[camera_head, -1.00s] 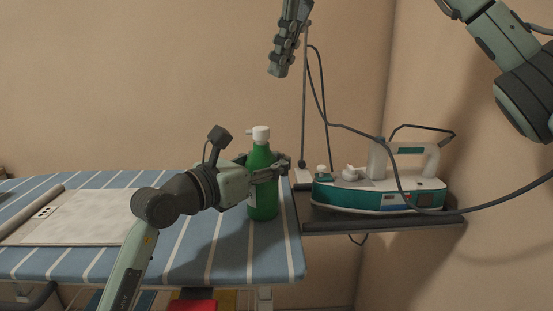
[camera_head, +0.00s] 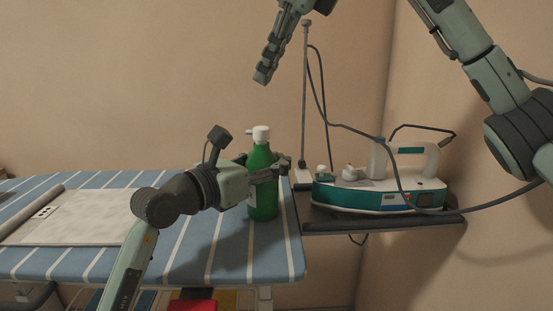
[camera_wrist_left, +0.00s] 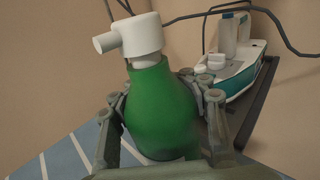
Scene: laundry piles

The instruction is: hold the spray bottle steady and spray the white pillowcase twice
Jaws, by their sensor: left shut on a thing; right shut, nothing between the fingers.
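The green spray bottle (camera_head: 262,200) with a white spray head (camera_head: 260,134) stands upright near the right end of the striped ironing board. My left gripper (camera_head: 270,172) is shut around its body; in the left wrist view the bottle (camera_wrist_left: 160,112) sits between the fingers, its nozzle pointing left. The white pillowcase (camera_head: 85,222) lies flat on the board to the left, partly hidden by my left arm. My right gripper (camera_head: 262,78) is shut and empty, in the air well above the bottle.
The ironing board (camera_head: 215,255) has blue and white stripes. A white and teal steam iron (camera_head: 380,195) stands on a dark shelf (camera_head: 385,224) at the right. Its cord runs up a thin pole (camera_head: 305,100) and across the right side.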

